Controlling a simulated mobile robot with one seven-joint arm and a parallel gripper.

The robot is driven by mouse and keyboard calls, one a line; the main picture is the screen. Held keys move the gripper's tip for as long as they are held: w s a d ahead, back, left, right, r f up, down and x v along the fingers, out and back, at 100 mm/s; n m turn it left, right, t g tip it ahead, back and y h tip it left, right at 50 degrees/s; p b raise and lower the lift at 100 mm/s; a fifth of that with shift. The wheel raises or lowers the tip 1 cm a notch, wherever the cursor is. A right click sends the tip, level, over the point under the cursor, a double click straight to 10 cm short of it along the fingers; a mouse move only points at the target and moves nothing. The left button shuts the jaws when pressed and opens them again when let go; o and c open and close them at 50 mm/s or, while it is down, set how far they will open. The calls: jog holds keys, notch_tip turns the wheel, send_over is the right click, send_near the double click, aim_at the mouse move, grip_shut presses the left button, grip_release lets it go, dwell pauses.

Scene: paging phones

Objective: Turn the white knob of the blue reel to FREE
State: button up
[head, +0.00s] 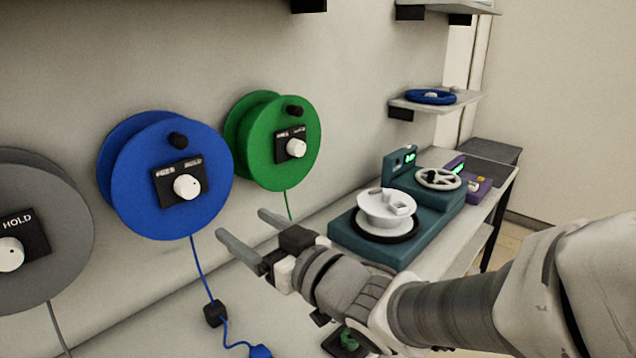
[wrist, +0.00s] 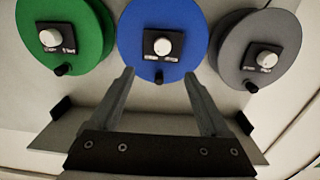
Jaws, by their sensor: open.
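The blue reel (head: 216,212) is mounted on the wall between a grey reel and a green reel. Its white knob (head: 186,186) sits on a black plate (head: 165,190) with FREE lettered at the left and HOLD at the right; which one the knob points to is too small to tell. A black crank handle (head: 177,140) stands out near the reel's top. My gripper (head: 240,233) is open and empty, below and right of the blue reel, apart from it. In the wrist view the blue reel (wrist: 136,22) and its white knob (wrist: 162,47) appear upside down, beyond my fingertips (wrist: 159,72).
The grey reel (head: 60,190) and green reel (head: 262,165) flank the blue one. A blue cord (head: 203,270) hangs below it to a black block (head: 215,313). A teal machine with a white spool (head: 388,210) stands on the bench at right. Shelves (head: 437,103) are above.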

jog(key=p, duration=0.6)
send_near(191, 191)
jog(key=x, duration=0.9)
jog(key=shift+w+a, duration=0.15)
jog(key=shift+a, duration=0.05)
grip_shut()
